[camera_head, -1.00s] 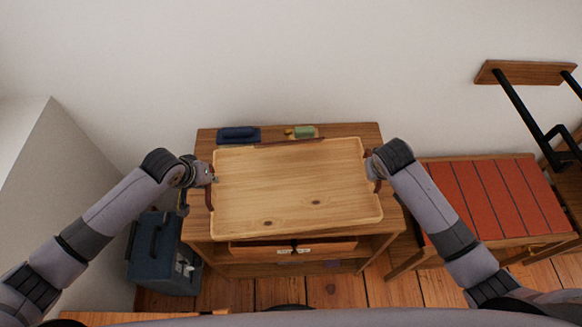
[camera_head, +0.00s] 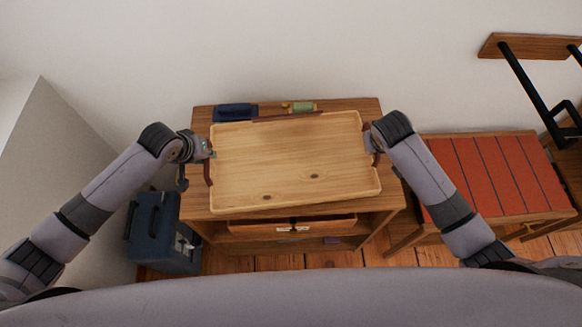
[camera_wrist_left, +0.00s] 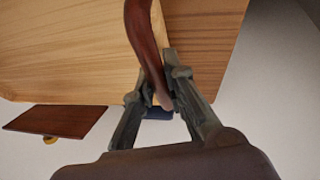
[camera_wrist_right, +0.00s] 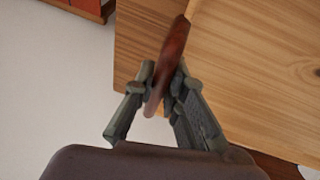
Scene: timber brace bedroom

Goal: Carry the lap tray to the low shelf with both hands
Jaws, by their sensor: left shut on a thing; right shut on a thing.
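The lap tray (camera_head: 290,165) is a light wooden board with a raised rim and dark red-brown handles at its two short sides. It is over the top of a wooden shelf unit (camera_head: 192,208). I cannot tell whether it touches the top. My left gripper (camera_head: 208,155) is shut on the tray's left handle (camera_wrist_left: 145,40), which lies between the fingers in the left wrist view. My right gripper (camera_head: 374,148) is shut on the right handle (camera_wrist_right: 172,55); the forearm partly hides it in the head view.
A dark blue item (camera_head: 235,112) and a green item (camera_head: 303,106) lie on the unit's back edge. A blue-grey case (camera_head: 160,235) stands on the floor at left. A bench with a red slatted pad (camera_head: 490,175) stands close at right. A wall-mounted wooden piece with black brackets (camera_head: 525,46) is above it.

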